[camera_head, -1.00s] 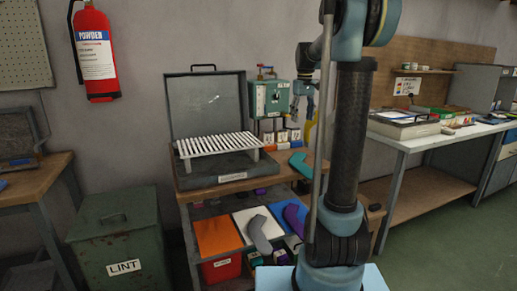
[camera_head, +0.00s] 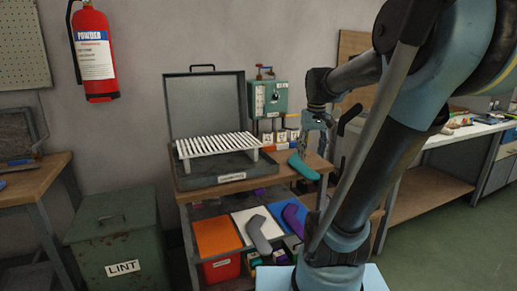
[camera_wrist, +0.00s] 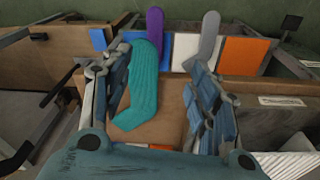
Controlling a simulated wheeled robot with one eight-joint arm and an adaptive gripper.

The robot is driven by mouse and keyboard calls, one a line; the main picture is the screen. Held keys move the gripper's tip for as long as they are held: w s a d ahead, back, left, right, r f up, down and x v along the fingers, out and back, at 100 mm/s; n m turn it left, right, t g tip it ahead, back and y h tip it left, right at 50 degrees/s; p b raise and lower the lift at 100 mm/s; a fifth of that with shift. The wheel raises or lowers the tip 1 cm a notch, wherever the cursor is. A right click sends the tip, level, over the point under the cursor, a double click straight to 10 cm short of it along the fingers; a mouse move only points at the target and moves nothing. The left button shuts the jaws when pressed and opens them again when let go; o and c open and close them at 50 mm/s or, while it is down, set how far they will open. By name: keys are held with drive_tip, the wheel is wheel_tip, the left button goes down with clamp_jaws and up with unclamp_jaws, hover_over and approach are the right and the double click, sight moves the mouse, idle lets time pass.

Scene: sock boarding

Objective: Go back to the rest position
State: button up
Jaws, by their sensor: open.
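My gripper (camera_head: 308,146) is open and hangs pointing down over the right part of the workbench. It also shows in the wrist view (camera_wrist: 160,65), with its two jointed fingers wide apart. A teal sock (camera_head: 303,168) lies on the wooden bench top just below the gripper. In the wrist view the teal sock (camera_wrist: 140,85) shows between the fingers, nearer the left one. The fingers do not close on it. Whether a finger touches it, I cannot tell.
A grey open-lidded press with a white slatted rack (camera_head: 217,144) stands left on the bench (camera_head: 215,190). A teal box with a gauge (camera_head: 268,98) is behind. On the lower shelf are a grey sock (camera_head: 258,234) and a purple sock (camera_head: 294,217). A green lint bin (camera_head: 115,235) stands left.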

drive_tip(key=s+f+m+t, duration=0.1)
drive_tip(key=s+f+m, duration=0.1)
drive_tip(key=s+f, duration=1.3)
drive_tip(key=shift+s+f, duration=0.3)
drive_tip(key=shift+w+f, duration=0.2)
drive_tip(key=shift+w, duration=0.3)
